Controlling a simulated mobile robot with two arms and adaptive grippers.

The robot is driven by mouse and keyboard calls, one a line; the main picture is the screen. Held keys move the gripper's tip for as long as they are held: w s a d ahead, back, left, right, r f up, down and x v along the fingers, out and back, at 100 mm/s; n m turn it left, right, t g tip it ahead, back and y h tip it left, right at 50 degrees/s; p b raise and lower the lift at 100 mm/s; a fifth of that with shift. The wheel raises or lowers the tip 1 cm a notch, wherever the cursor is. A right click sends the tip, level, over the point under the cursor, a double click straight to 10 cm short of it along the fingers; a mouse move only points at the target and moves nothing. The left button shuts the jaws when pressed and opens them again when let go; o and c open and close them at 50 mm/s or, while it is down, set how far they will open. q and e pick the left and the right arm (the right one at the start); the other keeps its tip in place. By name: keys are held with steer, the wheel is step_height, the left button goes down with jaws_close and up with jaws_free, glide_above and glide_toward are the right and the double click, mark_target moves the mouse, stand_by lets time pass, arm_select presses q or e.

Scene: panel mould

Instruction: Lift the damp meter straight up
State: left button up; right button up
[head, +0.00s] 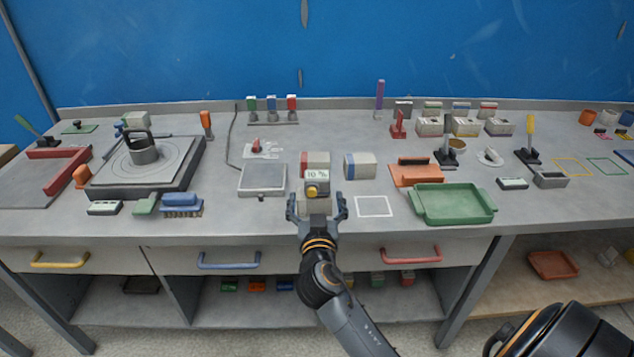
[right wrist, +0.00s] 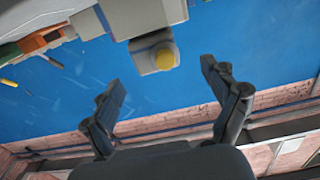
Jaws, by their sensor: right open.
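The damp meter (head: 317,175) is a small device with a pale display reading 10 % and a yellow button; it stands upright at the front middle of the bench. My right gripper (head: 317,203) is open at the bench's front edge, one finger on each side of the meter's lower part in the head view. In the right wrist view the meter's grey end with the yellow button (right wrist: 165,59) shows just beyond the open fingertips (right wrist: 161,74), with no finger seen touching it. My left gripper is not in view.
A red-and-white block (head: 315,159) stands right behind the meter, and a blue-and-white block (head: 360,166) to its right. A grey plate (head: 263,179) lies to the left. A white square outline (head: 374,206) and a green tray (head: 453,204) are to the right.

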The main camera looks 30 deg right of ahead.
mark_target(317, 186)
steer(key=shift+w+d+r, duration=0.2)
steer(key=shift+w+d, duration=0.05)
steer(key=shift+w, duration=0.1)
steer(key=p+x, duration=0.1)
steer(key=x, duration=0.2)
steer(key=shift+w+d+p, duration=0.2)
steer(key=shift+d+p, duration=0.1)
steer(key=shift+p, duration=0.1)
steer(key=shift+w+d+f, duration=0.2)
steer(key=shift+w, duration=0.15)
steer(key=c, duration=1.5)
steer(key=shift+r, duration=0.1)
steer(key=shift+c, duration=1.2)
steer(key=shift+r, duration=0.1)
